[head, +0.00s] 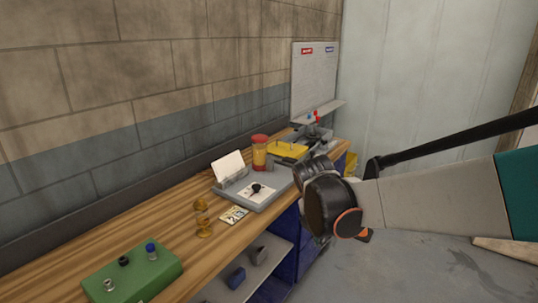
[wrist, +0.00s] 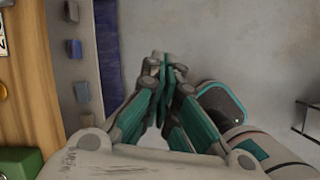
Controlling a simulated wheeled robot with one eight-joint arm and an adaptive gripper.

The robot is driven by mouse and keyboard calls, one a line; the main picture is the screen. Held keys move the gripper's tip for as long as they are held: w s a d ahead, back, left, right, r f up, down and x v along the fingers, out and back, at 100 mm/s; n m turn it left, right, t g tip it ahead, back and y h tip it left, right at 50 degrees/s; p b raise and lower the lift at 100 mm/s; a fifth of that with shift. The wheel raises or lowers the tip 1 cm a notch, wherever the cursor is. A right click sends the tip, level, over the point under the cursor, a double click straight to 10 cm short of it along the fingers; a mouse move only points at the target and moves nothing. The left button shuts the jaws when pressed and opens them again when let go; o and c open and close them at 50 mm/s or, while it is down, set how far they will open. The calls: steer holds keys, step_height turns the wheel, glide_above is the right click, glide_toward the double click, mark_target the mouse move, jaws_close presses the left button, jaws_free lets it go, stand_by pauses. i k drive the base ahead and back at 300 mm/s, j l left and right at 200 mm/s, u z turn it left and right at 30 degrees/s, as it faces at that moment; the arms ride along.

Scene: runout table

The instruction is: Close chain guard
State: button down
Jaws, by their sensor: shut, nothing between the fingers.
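I cannot tell for sure which thing is the chain guard. A yellow flat piece (head: 288,150) sits in a grey unit at the far end of the bench, partly hidden behind a grey tray and my arm. My gripper (wrist: 163,62) is shut and empty in the wrist view, with its teal fingers together above the grey floor. It is off to the right of the bench and touches nothing that I can see. In the head view my arm reaches in from the right and its dark wrist joint hides most of the gripper.
The wooden bench (head: 160,235) runs along the block wall. On it stand a green button box (head: 140,272), a brass-coloured twisted piece (head: 203,218) and a grey tray (head: 268,200). A lower shelf (head: 275,259) holds small blocks. Open floor (head: 420,270) lies to the right.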

mark_target(280, 147)
steer(key=i, duration=0.75)
steer(key=i+l+u, duration=0.1)
steer(key=i, duration=0.6)
steer(key=i+l+u, duration=0.1)
steer(key=i, duration=0.65)
